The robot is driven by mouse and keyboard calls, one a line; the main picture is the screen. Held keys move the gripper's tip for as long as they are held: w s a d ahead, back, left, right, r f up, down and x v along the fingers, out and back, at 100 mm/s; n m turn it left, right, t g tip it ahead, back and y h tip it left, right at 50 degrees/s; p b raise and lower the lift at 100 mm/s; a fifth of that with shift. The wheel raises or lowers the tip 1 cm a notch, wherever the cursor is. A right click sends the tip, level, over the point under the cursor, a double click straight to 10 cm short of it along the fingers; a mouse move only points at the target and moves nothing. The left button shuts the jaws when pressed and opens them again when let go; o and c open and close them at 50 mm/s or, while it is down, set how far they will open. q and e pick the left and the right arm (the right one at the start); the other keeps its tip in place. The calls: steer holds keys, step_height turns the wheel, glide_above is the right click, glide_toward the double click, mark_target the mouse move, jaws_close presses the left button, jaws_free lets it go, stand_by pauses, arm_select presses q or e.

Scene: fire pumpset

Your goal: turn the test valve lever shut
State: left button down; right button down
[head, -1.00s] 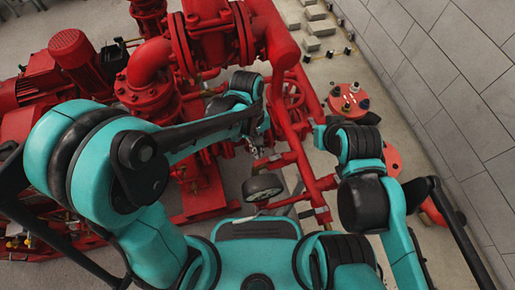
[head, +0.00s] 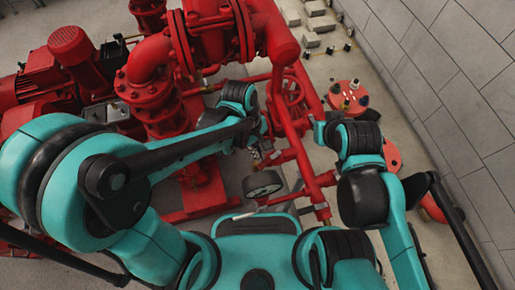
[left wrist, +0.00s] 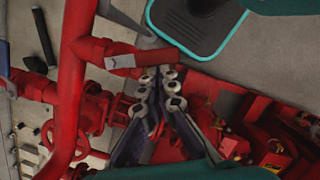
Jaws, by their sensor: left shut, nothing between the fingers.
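My left gripper (head: 256,154) hangs from the left wrist beside a short red pipe stub (head: 286,156). In the left wrist view its fingers (left wrist: 158,88) are together, with nothing between them. Their tips are close to the stub (left wrist: 152,56), which points right from an upright red pipe (left wrist: 72,70). A flat grey piece (left wrist: 120,62) lies on the stub. It may be the test valve lever, but I cannot tell for certain, nor whether the fingers touch it. My right arm is bent on the right of the head view, and its fingers cannot be made out.
A red handwheel (head: 292,91) and thick flanged pipes (head: 150,75) stand beyond the left gripper. A red motor (head: 72,48) is at the far left. A tiled wall (head: 450,80) bounds the right side. Small grey blocks (head: 313,24) stand on the floor at the back.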

arm_select(q)
steer(key=s+n, duration=0.1)
steer(key=s+d+n, duration=0.1)
steer(key=n, duration=0.1)
steer(key=shift+s+n+t+h, duration=0.1)
steer(key=shift+n+t+h, duration=0.2)
steer(key=shift+t, duration=0.1)
steer(key=shift+s+d+n+t+p, duration=0.15)
steer(key=shift+s+d+n+t, duration=0.3)
steer(key=shift+n, duration=1.2)
steer(key=shift+s+d+n+t+p, duration=0.1)
steer(key=shift+s+d+n+t, duration=0.35)
steer(key=shift+n, duration=1.25)
steer(key=shift+s+d+n+t+p, duration=0.2)
steer(key=shift+d+n, duration=0.45)
steer(key=shift+n, duration=1)
